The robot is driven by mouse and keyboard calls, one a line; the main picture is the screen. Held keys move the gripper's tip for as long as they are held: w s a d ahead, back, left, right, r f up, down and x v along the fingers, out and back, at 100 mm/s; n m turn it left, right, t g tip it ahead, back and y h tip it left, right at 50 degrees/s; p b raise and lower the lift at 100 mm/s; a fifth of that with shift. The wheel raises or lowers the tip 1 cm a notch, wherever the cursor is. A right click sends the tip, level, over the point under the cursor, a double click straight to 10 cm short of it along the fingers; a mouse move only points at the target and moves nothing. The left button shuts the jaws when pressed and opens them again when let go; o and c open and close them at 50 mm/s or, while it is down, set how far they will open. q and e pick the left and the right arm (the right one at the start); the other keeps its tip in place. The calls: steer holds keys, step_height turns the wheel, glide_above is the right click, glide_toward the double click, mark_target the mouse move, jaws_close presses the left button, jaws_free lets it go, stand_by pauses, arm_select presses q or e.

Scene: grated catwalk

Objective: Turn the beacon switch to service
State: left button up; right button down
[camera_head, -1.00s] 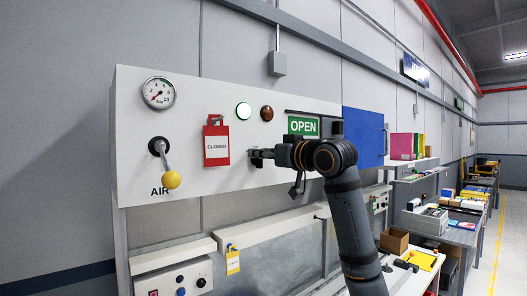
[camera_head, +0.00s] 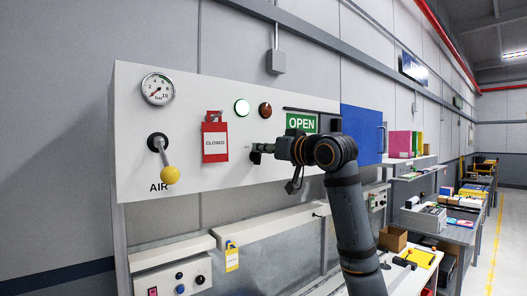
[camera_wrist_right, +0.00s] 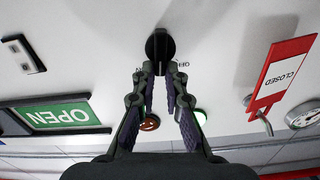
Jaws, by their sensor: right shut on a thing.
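The beacon switch is a round black knob with a raised bar on the white panel (camera_head: 225,177). In the right wrist view the knob (camera_wrist_right: 160,43) is at top centre, with small lettering on either side that is partly hidden and too small to read. My right gripper (camera_head: 264,151) reaches it from the right. In the right wrist view its two fingertips (camera_wrist_right: 160,72) are shut on the bar of the knob. In the head view the gripper hides most of the switch. My left gripper is not in view.
Above the switch are a green-rimmed lit lamp (camera_head: 242,108) and a dark red lamp (camera_head: 265,110). A red CLOSED tag (camera_head: 215,141) hangs to the left. A yellow-ended AIR lever (camera_head: 170,174) is further left. A green OPEN sign (camera_head: 302,123) and a blue panel (camera_head: 361,135) are to the right.

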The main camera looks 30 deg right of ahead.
steer(key=shift+w+d+f+m+b, duration=0.15)
steer(key=shift+m+b, duration=0.4)
steer(key=shift+m, duration=0.6)
steer(key=shift+s+d+f+m+b, duration=0.1)
steer(key=shift+d+f+m+b, duration=0.15)
steer(key=shift+m+b, duration=0.65)
steer(key=shift+w+d+f+m+b, duration=0.1)
steer(key=shift+d+f+m+b, duration=0.1)
steer(key=shift+m, duration=1.25)
steer(key=c, duration=1.4)
jaws_free()
steer(key=shift+a+r, duration=0.1)
